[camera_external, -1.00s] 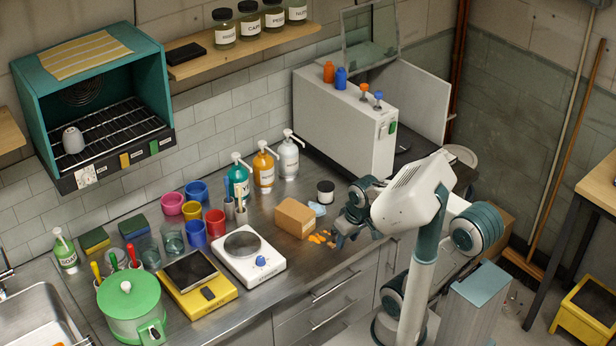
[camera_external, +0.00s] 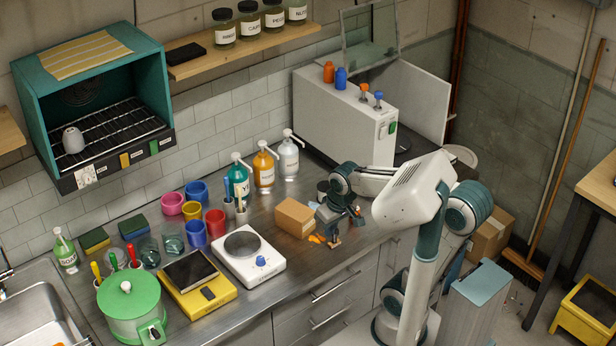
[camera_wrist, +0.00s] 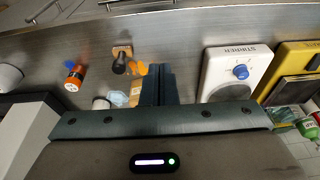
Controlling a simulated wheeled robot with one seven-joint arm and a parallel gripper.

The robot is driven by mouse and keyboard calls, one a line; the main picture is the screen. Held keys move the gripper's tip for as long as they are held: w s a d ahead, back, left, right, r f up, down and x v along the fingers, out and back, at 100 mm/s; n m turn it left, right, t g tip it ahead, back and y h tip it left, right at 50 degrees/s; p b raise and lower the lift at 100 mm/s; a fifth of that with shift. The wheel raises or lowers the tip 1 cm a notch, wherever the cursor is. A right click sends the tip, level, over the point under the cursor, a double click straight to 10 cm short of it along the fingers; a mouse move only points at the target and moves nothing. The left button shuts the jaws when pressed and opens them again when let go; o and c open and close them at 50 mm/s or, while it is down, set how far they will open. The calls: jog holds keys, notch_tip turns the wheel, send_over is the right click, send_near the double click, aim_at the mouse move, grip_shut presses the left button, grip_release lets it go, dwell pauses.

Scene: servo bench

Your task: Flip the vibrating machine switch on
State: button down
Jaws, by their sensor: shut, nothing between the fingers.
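The yellow machine (camera_external: 198,309) stands on the bench with a dark plate on top and a black switch (camera_external: 208,294) on its front part. It also shows at the right of the wrist view (camera_wrist: 291,50). I cannot read its label or the switch's position. Left of it in the wrist view is a white stirrer (camera_wrist: 232,82) with a blue knob (camera_wrist: 241,72); it shows in the external view too (camera_external: 262,269). My gripper (camera_wrist: 158,70) is shut and empty, above the bench beside the brown box (camera_external: 295,217), to the right of both machines in the external view.
Near my gripper lie orange pieces (camera_wrist: 140,69), a wooden block with a black knob (camera_wrist: 121,60) and an orange bottle (camera_wrist: 74,75). The green pot (camera_external: 128,312) stands left of the yellow machine. Cups and pump bottles (camera_external: 264,171) stand behind. A large white appliance (camera_external: 345,132) is at the back.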

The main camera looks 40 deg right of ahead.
jog(key=w+a+r+p, duration=0.1)
jog(key=w+a+r, duration=0.3)
jog(key=w+a, duration=0.3)
jog(key=g+p, duration=0.1)
jog(key=p, duration=0.2)
send_over(206, 288)
jog(key=s, duration=0.3)
jog(key=shift+w+a+r, duration=0.1)
jog(key=shift+w+r, duration=0.1)
jog(key=shift+r, duration=0.25)
jog(key=f, duration=0.4)
jog(key=w+f+p, duration=0.1)
jog(key=f, duration=0.4)
jog(key=w+f+p, duration=0.1)
jog(key=f, duration=0.4)
